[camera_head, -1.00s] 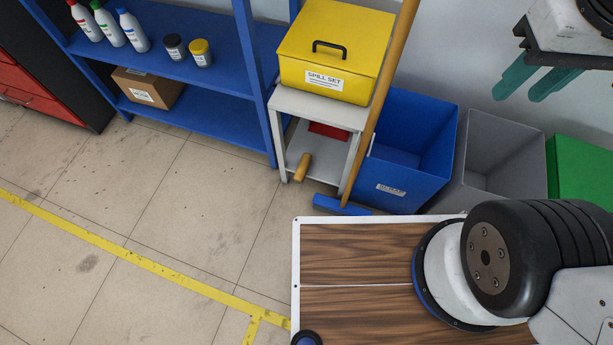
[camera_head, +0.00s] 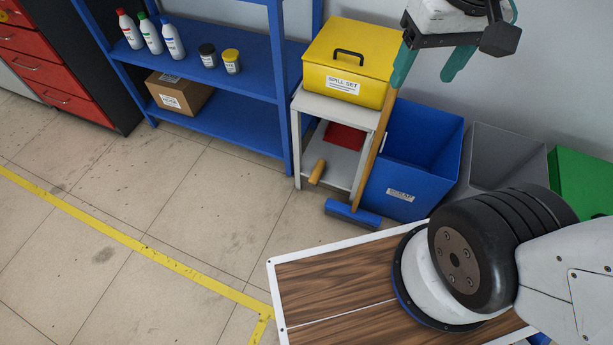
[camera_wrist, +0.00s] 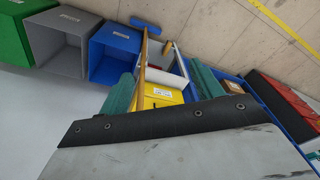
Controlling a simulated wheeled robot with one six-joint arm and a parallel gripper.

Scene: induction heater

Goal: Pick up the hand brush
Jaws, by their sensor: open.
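A short wooden handle (camera_head: 317,172), which looks like the hand brush's, sticks out at the front of the grey stand's lower shelf; I cannot make out bristles. It also shows in the wrist view (camera_wrist: 167,47). A red item (camera_head: 345,137), perhaps a dustpan, lies behind it on the same shelf. My gripper (camera_head: 422,82) is open and empty, with teal fingers, high up and to the right of the yellow box, well away from the handle. In the wrist view, its fingers (camera_wrist: 160,70) frame the stand and box.
The yellow spill set box (camera_head: 348,62) sits on the grey stand (camera_head: 332,106). A long-handled broom with a blue head (camera_head: 352,213) leans beside it. Blue (camera_head: 415,160) and grey (camera_head: 492,165) bins stand right, a blue shelf (camera_head: 225,122) left. Floor in front is open.

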